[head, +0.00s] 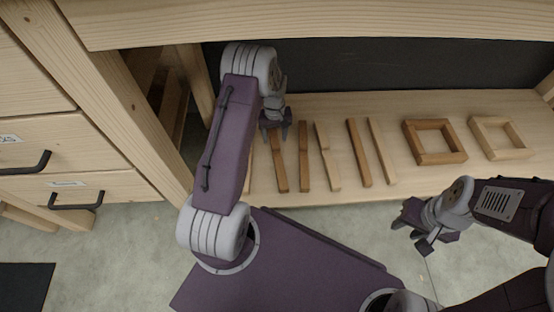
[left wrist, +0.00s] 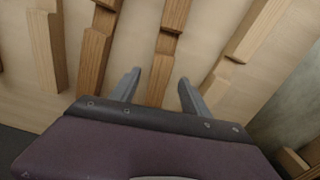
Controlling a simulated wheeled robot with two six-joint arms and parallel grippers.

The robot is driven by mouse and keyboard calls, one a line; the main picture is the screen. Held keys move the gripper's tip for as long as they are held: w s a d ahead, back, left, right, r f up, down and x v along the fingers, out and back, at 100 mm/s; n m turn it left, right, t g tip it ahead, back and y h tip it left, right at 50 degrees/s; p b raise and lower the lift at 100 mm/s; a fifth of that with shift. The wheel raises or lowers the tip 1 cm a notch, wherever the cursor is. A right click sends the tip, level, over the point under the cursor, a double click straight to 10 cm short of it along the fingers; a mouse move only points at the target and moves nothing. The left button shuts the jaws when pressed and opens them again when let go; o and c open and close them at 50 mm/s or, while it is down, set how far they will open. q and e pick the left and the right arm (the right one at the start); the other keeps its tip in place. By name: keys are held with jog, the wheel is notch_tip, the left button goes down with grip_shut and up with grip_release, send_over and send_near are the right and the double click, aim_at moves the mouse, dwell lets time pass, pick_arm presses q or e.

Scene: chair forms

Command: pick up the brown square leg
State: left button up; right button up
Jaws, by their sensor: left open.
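Several brown wooden strips lie side by side on the pale shelf, and I cannot tell for certain which one is the square leg. One brown strip (head: 279,165), with a step in its width, lies below my left gripper (head: 275,135). In the left wrist view this strip (left wrist: 168,45) runs between and beyond the fingertips of the open, empty left gripper (left wrist: 160,88). A second stepped brown strip (head: 304,160) lies just to its right in the head view. A plain brown strip (head: 360,155) lies further right. My right gripper (head: 411,232) is open and empty over the floor.
Lighter strips (head: 327,155) (head: 382,150) lie among the brown ones. A brown frame (head: 434,157) and a light frame (head: 500,155) lie at the right. The shelf (head: 300,198) has a top beam (head: 320,22) above it and drawers (head: 80,180) to its left.

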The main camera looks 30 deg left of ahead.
pick_arm(q)
notch_tip(320, 180, down, 2)
jog(key=shift+f+b, duration=0.25)
jog(key=shift+b, duration=0.15)
jog(key=shift+r, duration=0.2)
grip_shut()
pick_arm(e)
jog(key=shift+f, duration=0.95)
